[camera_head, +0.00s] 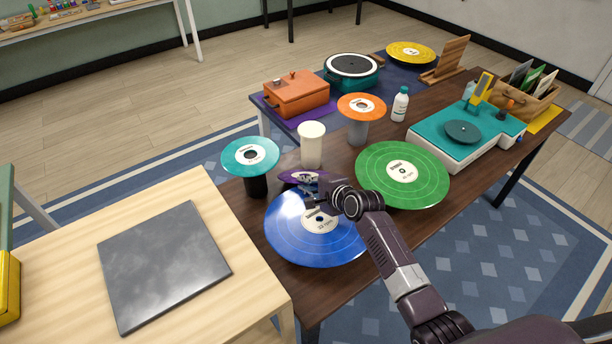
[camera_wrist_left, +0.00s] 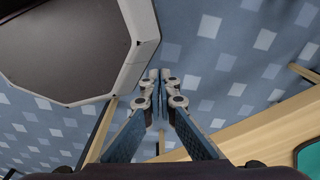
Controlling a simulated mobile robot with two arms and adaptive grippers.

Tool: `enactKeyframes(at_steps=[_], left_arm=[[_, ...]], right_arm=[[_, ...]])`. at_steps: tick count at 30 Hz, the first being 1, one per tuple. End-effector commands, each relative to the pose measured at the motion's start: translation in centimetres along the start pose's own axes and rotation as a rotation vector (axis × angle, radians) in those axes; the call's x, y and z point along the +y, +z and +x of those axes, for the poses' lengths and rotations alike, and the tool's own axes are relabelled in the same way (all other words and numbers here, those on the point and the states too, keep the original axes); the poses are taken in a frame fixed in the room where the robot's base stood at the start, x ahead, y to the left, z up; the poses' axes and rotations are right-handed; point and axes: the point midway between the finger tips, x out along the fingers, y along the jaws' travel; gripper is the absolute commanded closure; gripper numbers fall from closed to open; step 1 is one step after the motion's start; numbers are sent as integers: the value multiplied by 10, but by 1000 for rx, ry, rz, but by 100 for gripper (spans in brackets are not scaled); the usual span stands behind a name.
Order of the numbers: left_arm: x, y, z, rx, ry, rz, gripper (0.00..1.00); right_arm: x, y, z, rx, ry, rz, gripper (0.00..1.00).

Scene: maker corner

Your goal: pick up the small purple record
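The small purple record (camera_head: 291,176) lies in the camera_head view behind the large blue record (camera_head: 290,235), partly covered by my right gripper. My right gripper (camera_head: 308,195) reaches in over the far edge of the blue record, with its fingers at the near side of the purple record. Whether the fingers touch or hold the record cannot be made out. My left gripper (camera_wrist_left: 160,76) shows only in the left wrist view; its fingertips are together with nothing between them, above the patterned rug.
A teal record (camera_head: 250,155) on a dark stand, a white cylinder (camera_head: 312,146), a green record (camera_head: 402,174) and an orange record (camera_head: 361,107) on a grey stand surround the purple one. A light wooden table (camera_head: 240,282) with a grey slab (camera_head: 163,264) stands at left.

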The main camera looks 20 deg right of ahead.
Motion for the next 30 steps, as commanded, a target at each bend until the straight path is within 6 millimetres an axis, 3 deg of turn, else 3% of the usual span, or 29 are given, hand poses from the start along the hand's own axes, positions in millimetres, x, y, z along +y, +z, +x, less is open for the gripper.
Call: enactKeyframes(at_steps=[4, 7, 21, 30], left_arm=[[0, 2, 0, -3, 0, 0, 100], [0, 4, 0, -6, 1, 0, 100], [1, 12, 0, -17, 2, 0, 100], [1, 11, 0, -17, 1, 0, 100]], right_arm=[[1, 0, 0, 0, 2, 0, 91], [1, 0, 0, 0, 2, 0, 100], [1, 0, -2, 0, 2, 0, 100], [-4, 1, -25, 0, 2, -2, 100]])
